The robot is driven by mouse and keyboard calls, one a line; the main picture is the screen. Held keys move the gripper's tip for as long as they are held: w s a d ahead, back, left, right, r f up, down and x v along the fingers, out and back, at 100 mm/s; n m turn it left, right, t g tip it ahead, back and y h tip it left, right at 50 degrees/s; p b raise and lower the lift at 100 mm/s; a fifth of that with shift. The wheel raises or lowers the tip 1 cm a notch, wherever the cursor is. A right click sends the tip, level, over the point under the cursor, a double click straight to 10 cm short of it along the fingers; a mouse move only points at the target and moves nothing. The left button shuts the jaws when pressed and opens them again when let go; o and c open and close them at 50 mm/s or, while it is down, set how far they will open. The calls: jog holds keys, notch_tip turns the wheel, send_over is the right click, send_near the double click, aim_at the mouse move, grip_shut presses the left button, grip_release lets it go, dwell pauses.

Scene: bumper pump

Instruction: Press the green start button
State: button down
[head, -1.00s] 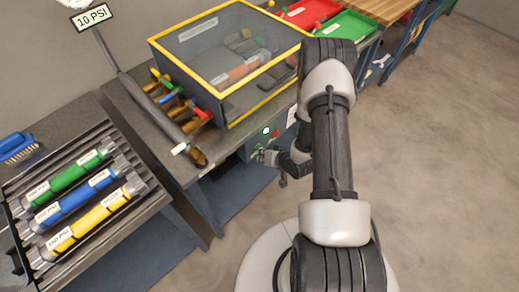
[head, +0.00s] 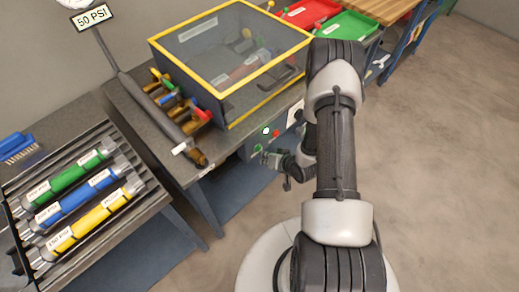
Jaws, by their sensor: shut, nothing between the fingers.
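The green start button (head: 257,148) is a small green dot on the grey control box (head: 247,146) at the front of the bench, in the head view. A lit white-green light (head: 266,131) and a red button (head: 276,134) are above and to the right of it. My gripper (head: 265,158) is shut and empty, just below and right of the green button. A small gap seems to separate them, but the exact distance is too small to tell. A gauge sign (head: 92,18) reads 50 PSI.
A clear-topped box with a yellow frame (head: 157,61) stands on the bench above the control box. A rack (head: 88,137) with green, blue and yellow cylinders is at left. Red and green trays (head: 350,28) are at the back. The floor at right is clear.

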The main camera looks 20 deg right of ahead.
jog(key=shift+s+d, duration=0.3)
jog(key=shift+s, duration=0.5)
jog(key=shift+s+d, duration=0.25)
jog(key=shift+s, duration=0.5)
jog(key=shift+s+d, duration=0.3)
jog(key=shift+s, duration=0.5)
jog(key=w+d+r+n+g+h, duration=0.1)
jog(key=w+d+r+h, duration=0.15)
jog(key=r, duration=0.65)
jog(key=w+d+r+n+g+h, duration=0.1)
jog(key=w+r+n, duration=0.15)
jog(key=r, duration=0.75)
jog(key=s+a+r, duration=0.2)
jog(key=r, duration=0.5)
jog(key=s+a+r, duration=0.2)
jog(key=r, duration=0.4)
jog(key=s+a+r+g, duration=0.1)
jog(key=s+a+r, duration=0.4)
jog(key=s, duration=0.4)
jog(key=s+a+r+n+g+y, duration=0.1)
jog(key=s+a+r, duration=0.5)
jog(key=s, duration=0.3)
jog(key=shift+s+a+r, duration=0.15)
jog(key=shift+a, duration=0.25)
